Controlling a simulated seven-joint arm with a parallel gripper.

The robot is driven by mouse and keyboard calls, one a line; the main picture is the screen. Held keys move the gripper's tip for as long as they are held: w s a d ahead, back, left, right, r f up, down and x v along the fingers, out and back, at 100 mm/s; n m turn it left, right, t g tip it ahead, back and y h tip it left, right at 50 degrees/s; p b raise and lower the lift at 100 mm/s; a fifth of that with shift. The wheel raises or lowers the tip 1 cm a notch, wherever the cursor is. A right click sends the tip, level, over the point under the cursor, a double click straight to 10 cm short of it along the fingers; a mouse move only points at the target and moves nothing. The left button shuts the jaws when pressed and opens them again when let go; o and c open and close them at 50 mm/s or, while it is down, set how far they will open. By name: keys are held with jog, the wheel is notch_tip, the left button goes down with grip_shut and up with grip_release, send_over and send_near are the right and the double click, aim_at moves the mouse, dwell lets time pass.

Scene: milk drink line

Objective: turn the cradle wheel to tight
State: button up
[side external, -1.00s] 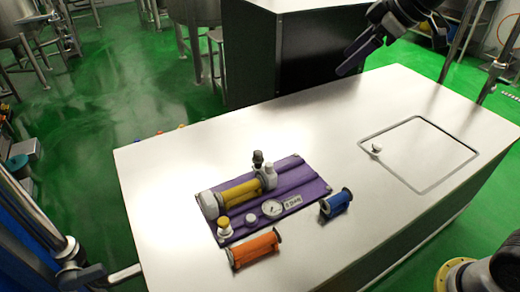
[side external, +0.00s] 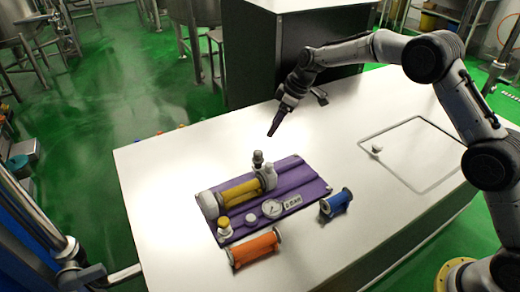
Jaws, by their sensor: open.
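A purple panel (side external: 308,190) lies on the white worktop and bears the cradle. A yellow cylinder (side external: 240,192) lies in the cradle between a white round end piece (side external: 208,204) at left and a grey-white end block (side external: 267,176) at right. A dark-topped knob (side external: 258,157) stands upright by the right block. A small yellow-topped knob (side external: 223,221) is at the panel's front left. I cannot tell which part is the wheel or how far it is turned. My gripper (side external: 271,133) is open and empty, pointing down above and behind the dark-topped knob, apart from it.
A gauge (side external: 271,208) and a small label plate sit on the panel. A square outline (side external: 440,187) with a small white knob is at right. The worktop's left is clear.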

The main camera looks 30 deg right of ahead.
aim_at(258, 152)
jog(key=x, duration=1.2)
jog(key=shift+f, duration=0.2)
grip_shut()
